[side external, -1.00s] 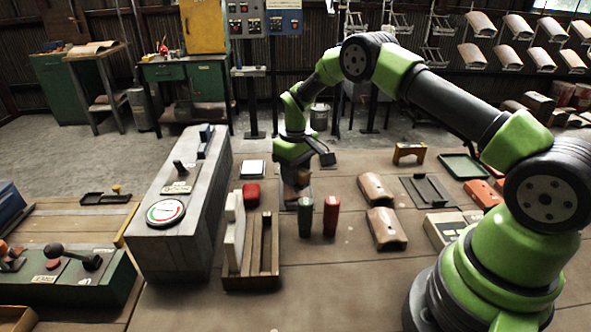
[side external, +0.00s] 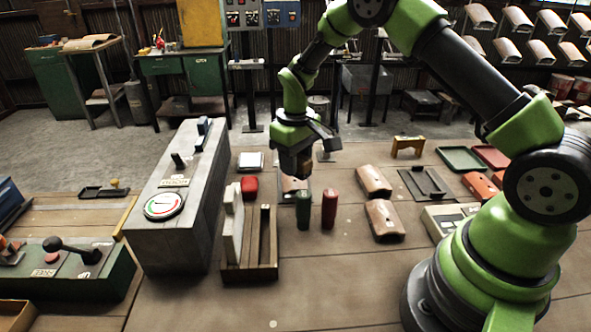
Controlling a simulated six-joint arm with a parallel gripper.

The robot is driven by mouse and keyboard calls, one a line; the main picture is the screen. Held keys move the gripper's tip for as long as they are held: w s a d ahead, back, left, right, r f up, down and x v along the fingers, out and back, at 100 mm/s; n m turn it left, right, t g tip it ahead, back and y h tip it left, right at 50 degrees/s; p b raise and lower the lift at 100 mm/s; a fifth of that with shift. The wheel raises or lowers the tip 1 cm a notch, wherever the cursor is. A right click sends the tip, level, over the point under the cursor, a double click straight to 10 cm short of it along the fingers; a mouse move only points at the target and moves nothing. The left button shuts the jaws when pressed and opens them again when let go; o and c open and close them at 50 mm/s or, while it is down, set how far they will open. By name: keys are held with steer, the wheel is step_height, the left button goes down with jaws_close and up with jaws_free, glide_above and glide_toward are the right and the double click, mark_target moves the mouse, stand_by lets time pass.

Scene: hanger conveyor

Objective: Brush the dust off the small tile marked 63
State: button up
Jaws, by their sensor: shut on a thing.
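My gripper (side external: 297,168) hangs above the middle of the bench, pointing down. It is shut on a small dark thing with a brownish patch, mostly hidden by the jaws; I cannot tell whether it is a brush. Under it, a flat pinkish-brown and dark piece (side external: 290,184) lies on the bench, partly hidden behind a green cylinder. Two curved brownish tiles, a farther one (side external: 373,181) and a nearer one (side external: 385,221), lie to the right of my gripper. No number 63 and no dust can be made out on any of them.
The green cylinder (side external: 303,209) and a red cylinder (side external: 329,209) stand upright just in front of my gripper. A wooden rack (side external: 250,270) and a red block (side external: 249,188) are to the left. A dark tray (side external: 425,185) and an orange stand (side external: 408,147) are to the right. Bare bench lies in front.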

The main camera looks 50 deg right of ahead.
steer(key=shift+r, duration=1.85)
